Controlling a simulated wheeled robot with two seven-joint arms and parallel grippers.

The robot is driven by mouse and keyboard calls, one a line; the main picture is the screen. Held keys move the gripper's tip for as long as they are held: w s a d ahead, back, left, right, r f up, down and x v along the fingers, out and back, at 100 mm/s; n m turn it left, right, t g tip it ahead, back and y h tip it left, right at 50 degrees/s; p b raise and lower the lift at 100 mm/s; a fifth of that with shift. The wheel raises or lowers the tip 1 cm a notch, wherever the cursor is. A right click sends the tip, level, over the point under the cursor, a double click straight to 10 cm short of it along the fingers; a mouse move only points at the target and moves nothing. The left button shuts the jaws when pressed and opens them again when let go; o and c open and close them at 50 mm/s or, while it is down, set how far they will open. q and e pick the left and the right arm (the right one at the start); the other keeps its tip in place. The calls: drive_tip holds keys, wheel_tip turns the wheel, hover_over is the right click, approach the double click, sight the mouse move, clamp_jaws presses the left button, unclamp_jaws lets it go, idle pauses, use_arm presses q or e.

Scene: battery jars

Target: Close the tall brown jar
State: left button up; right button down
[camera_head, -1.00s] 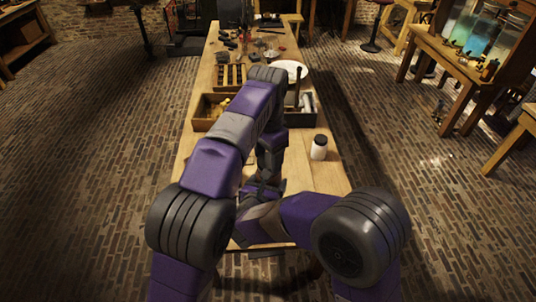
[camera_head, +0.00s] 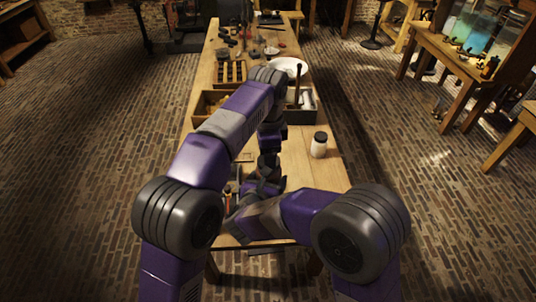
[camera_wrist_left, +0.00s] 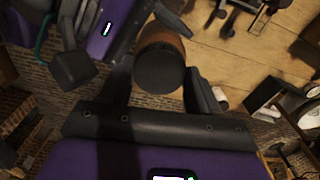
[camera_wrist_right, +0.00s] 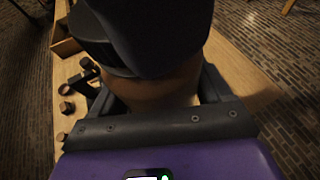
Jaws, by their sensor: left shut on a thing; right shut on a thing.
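The tall brown jar (camera_wrist_right: 165,92) is between the fingers of my right gripper (camera_wrist_right: 160,100), which is shut on its body. In the left wrist view the dark round lid (camera_wrist_left: 159,70) is at the near end of the brown jar body (camera_wrist_left: 162,38). My left gripper (camera_head: 267,185) is shut on the lid, coming from above. In the right wrist view dark parts cover the jar's top, so I cannot tell whether the lid is fully seated. In the head view my arms hide the jar almost wholly.
A white jar with a black lid (camera_head: 319,145) stands on the table to the right. An open wooden box (camera_head: 208,104), a tool tray (camera_head: 310,116) and a white plate (camera_head: 291,66) lie farther back. Several small dark pieces (camera_wrist_right: 68,107) lie left in the right wrist view.

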use_arm(q)
drive_tip(key=m, duration=0.6)
drive_tip(key=shift+w+m, duration=0.1)
drive_tip(key=shift+m, duration=0.2)
drive_tip(key=m, duration=0.9)
drive_tip(key=shift+m, duration=0.4)
drive_tip(key=m, duration=0.4)
drive_tip(key=shift+d, duration=0.1)
drive_tip(key=m, duration=0.4)
drive_tip(key=shift+d+f, duration=0.1)
drive_tip(key=shift+f, duration=0.05)
drive_tip(key=shift+m, duration=1)
drive_tip(key=o, duration=1)
